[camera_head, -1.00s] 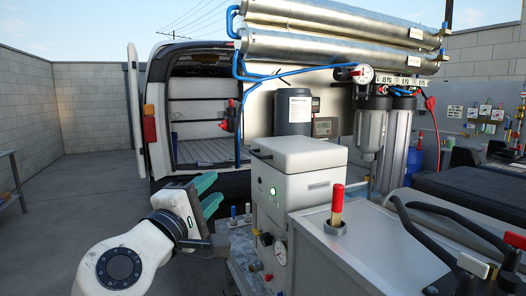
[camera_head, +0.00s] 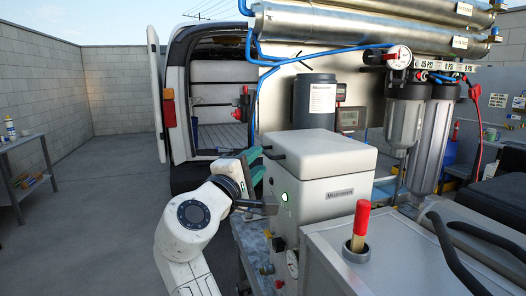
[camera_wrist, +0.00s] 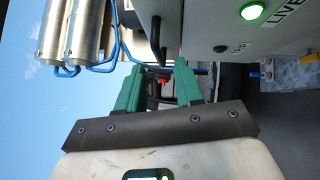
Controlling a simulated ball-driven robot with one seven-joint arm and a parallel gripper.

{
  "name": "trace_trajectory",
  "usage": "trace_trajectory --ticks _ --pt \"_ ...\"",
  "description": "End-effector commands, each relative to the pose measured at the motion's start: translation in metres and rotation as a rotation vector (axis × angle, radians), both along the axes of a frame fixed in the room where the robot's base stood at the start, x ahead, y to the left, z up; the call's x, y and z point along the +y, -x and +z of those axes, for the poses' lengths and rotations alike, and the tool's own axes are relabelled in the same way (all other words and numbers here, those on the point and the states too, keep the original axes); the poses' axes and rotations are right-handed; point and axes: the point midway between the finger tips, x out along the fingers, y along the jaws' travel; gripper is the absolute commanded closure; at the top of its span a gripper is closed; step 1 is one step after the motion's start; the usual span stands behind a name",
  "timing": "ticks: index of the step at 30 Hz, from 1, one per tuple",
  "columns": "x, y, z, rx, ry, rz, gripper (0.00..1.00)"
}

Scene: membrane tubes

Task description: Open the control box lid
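The control box (camera_head: 318,199) is a pale grey cabinet with a lit green button, shown in the head view at centre. Its thick lid (camera_head: 322,148) lies shut on top. A dark handle bar (camera_head: 271,153) sticks out at the lid's left side. My gripper (camera_head: 259,162), with green fingers, is at the box's left side beside the handle. In the wrist view my gripper (camera_wrist: 158,66) is open, its fingers apart. The handle (camera_wrist: 157,40) shows at the gap between the fingertips; I cannot tell whether they touch it. The box face with the green light (camera_wrist: 251,11) is at upper right.
A metal cabinet with a red-topped lever (camera_head: 361,222) stands in front right. A dark cylinder (camera_head: 314,100), filter housings (camera_head: 405,122) and steel tubes (camera_head: 370,22) are behind. An open van (camera_head: 215,100) is at the back. Open floor (camera_head: 100,210) lies left.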

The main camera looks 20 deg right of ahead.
Motion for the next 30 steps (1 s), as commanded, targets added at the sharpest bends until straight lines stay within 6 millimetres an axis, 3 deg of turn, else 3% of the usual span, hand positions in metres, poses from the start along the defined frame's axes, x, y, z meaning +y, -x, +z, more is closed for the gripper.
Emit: trace_trajectory --ticks 9,20,30 --pt "-0.027 -0.027 0.006 0.000 0.000 0.000 0.64" --pt "-0.029 -0.030 0.006 0.000 0.000 0.001 0.64" --pt "-0.029 -0.030 0.006 0.000 0.000 0.001 0.97"
